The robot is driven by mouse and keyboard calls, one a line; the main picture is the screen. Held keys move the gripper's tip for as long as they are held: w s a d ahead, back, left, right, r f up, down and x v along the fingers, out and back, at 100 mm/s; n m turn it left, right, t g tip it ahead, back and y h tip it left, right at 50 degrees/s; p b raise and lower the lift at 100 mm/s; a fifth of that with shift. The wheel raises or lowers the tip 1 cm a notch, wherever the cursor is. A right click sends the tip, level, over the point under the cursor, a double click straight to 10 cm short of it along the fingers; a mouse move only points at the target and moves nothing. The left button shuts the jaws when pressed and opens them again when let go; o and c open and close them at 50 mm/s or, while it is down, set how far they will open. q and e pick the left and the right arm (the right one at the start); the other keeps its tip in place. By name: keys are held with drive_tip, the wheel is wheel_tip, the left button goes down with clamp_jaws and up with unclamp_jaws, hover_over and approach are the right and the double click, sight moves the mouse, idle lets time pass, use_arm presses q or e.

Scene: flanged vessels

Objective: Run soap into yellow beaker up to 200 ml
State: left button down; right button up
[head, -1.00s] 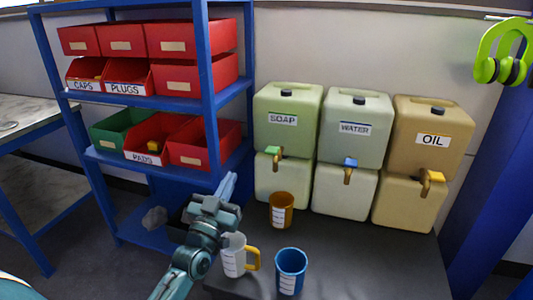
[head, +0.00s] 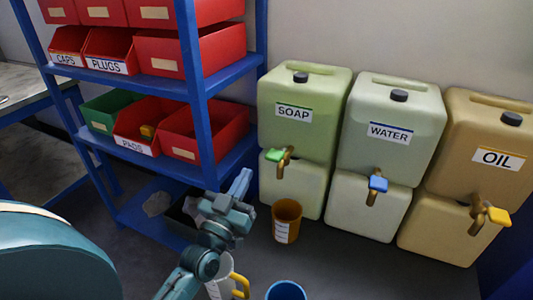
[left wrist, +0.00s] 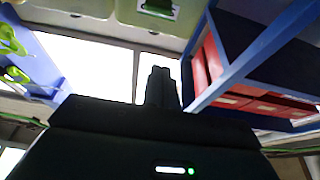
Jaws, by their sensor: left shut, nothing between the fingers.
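The pale green soap container (head: 312,88) stands on a matching lower tank. Its brass tap has a green handle (head: 275,155). An amber-yellow beaker (head: 286,224) with a white scale stands upright on the dark table below the soap tap; its contents cannot be made out. A white beaker (head: 218,288) with a yellow handle is partly hidden behind my left arm. My left gripper (head: 243,180) is shut and empty, left of the amber beaker and the soap tap. Its closed fingers also show in the left wrist view (left wrist: 162,85). My right gripper is out of view.
A blue beaker (head: 286,291) is cut off at the bottom edge. The water container (head: 395,120) and oil container (head: 485,130) stand to the right. A blue shelf (head: 197,90) with red and green bins is close on the left. Table right of the amber beaker is clear.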

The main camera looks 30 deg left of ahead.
sight(275, 155)
use_arm(q)
drive_tip(key=shift+s, duration=0.1)
drive_tip(key=p+x, duration=0.1)
drive_tip(key=x, duration=0.9)
wheel_tip(275, 155, down, 4)
drive_tip(key=shift+b, duration=0.45)
